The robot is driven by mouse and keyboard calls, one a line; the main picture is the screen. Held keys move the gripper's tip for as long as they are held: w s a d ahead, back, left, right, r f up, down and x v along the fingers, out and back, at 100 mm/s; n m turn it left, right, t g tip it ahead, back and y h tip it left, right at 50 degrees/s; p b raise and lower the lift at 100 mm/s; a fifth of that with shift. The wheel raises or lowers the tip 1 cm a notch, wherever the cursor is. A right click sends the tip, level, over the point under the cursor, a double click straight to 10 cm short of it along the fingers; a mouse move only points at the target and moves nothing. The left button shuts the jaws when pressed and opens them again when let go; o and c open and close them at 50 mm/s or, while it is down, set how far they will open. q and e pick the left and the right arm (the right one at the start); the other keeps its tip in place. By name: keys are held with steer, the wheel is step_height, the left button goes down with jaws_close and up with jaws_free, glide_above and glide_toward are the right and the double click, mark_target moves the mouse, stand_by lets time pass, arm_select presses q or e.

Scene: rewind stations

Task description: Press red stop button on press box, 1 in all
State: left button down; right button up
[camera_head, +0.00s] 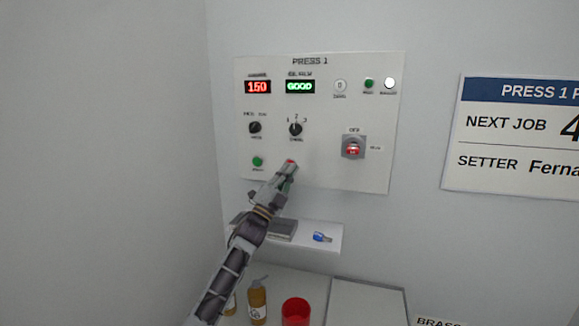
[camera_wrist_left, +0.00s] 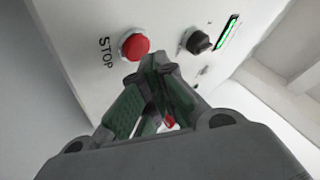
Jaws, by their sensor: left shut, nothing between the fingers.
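The press box (camera_head: 330,100) is a white panel on the wall, labelled PRESS 1. In the left wrist view the stop button (camera_wrist_left: 134,47) is a round red cap beside the word STOP. My left gripper (camera_wrist_left: 160,65) is shut and empty, its fingertips close to the button and just to the side of it in that view. Whether they touch it I cannot tell. My right gripper is not in view.
A green button (camera_head: 257,161) is left of the stop button, and a red rotary switch (camera_head: 353,148) is to the right. A black selector knob (camera_head: 296,129) is above. A small shelf (camera_head: 330,238) with a blue item (camera_head: 322,237) is below. Bottles (camera_head: 258,302) and a red cup (camera_head: 296,312) stand lower.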

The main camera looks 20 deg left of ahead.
arm_select(q)
steer(key=s+p, duration=0.1)
steer(key=s, duration=0.4)
steer(key=shift+s, duration=0.1)
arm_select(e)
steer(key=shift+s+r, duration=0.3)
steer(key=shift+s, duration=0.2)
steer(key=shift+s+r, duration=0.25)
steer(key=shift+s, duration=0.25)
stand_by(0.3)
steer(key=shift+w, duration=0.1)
